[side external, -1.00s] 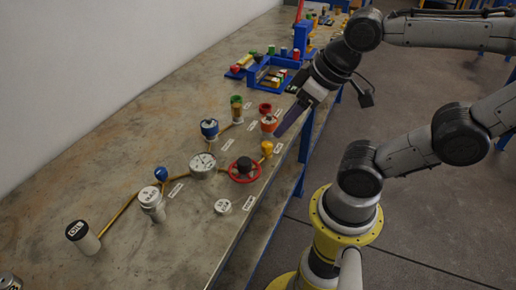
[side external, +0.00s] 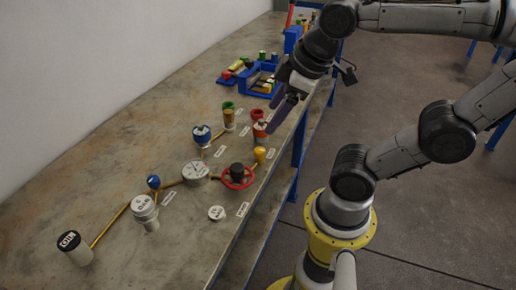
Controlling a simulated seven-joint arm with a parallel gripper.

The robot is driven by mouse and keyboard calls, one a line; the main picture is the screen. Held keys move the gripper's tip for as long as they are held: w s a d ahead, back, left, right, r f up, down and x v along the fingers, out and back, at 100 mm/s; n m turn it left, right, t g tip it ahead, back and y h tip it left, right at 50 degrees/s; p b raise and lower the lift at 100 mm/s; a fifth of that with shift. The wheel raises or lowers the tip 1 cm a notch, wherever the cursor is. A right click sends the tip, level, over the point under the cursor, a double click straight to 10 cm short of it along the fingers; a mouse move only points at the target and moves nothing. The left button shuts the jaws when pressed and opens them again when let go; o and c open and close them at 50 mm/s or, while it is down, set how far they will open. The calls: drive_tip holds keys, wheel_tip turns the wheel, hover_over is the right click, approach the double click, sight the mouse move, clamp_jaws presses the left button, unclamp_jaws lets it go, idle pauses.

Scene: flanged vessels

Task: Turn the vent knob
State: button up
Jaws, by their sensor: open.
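Several small knobs and caps stand on the worktop, and I cannot read which one is labelled as the vent. A yellow knob (side external: 260,155) stands near the front edge. Left of it is a red handwheel (side external: 237,178) with a black hub. An orange-topped vessel (side external: 260,131) stands behind the yellow knob. My gripper (side external: 273,114) is open, with purple fingers pointing down beside the orange-topped vessel. I cannot tell whether they touch it.
A round gauge (side external: 196,172) sits between the blue cap and the handwheel. A green-topped vessel (side external: 228,112) and a blue rack (side external: 262,80) are further back. The left worktop is bare.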

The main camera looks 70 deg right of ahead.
drive_tip(key=w+d+n+g+h, duration=0.1)
drive_tip(key=w+d+n+g, duration=0.2)
drive_tip(key=w, duration=0.3)
drive_tip(key=n+g+h, duration=0.1)
drive_tip(key=n+g, duration=0.2)
drive_tip(key=g, duration=0.2)
hover_over(259, 150)
drive_tip(key=w+a, duration=0.4)
wheel_tip(259, 150, down, 12)
drive_tip(key=x, duration=1.4)
drive_tip(key=shift+s+d, duration=0.15)
drive_tip(key=shift+d, duration=0.05)
clamp_jaws()
